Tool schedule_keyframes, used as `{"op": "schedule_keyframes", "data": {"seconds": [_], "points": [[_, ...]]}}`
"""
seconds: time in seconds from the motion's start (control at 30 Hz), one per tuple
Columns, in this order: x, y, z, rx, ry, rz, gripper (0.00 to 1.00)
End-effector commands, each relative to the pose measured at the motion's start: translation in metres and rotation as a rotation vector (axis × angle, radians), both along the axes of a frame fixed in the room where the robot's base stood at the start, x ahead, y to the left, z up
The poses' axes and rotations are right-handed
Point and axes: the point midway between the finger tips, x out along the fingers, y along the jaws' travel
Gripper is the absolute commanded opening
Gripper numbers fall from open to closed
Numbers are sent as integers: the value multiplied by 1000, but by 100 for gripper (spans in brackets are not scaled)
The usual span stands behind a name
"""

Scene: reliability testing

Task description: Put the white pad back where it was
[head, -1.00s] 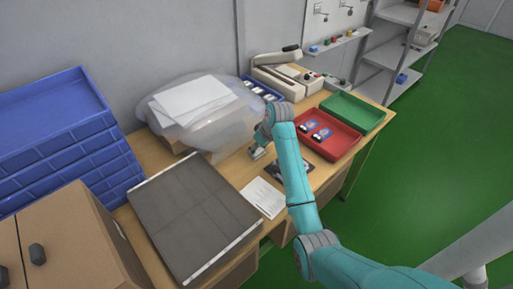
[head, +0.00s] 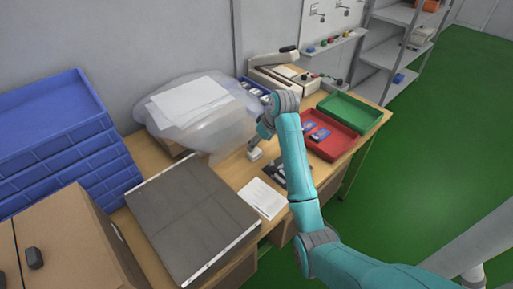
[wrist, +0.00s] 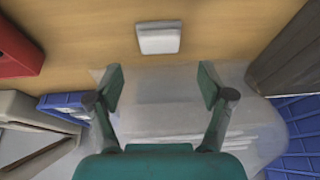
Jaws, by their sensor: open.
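The white pad (head: 255,154) lies flat on the wooden table, between the plastic-wrapped bundle and the dark device. It also shows at the top middle of the wrist view (wrist: 158,38), with its whole top uncovered. My gripper (wrist: 160,80) is open and empty, its two fingers spread wide. In the wrist view the pad lies beyond the fingertips, not between them, and I see no contact. In the head view my gripper (head: 262,134) is small and partly hidden by my wrist, close behind and above the pad.
A wrapped bundle (head: 221,137) lies below the fingers. A red tray (head: 345,140) with blue items and a green tray (head: 350,110) stand right. A white sheet (head: 262,198), a partly hidden dark device (head: 275,172) and a large grey panel (head: 190,220) lie nearer the front.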

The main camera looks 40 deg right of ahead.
Motion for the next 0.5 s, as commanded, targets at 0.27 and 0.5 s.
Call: {"op": "schedule_keyframes", "data": {"seconds": [0.27,0.5], "points": [[-18,-3,45,-2,-2,-1,80],[-24,-4,58,0,-1,-1,80]]}}
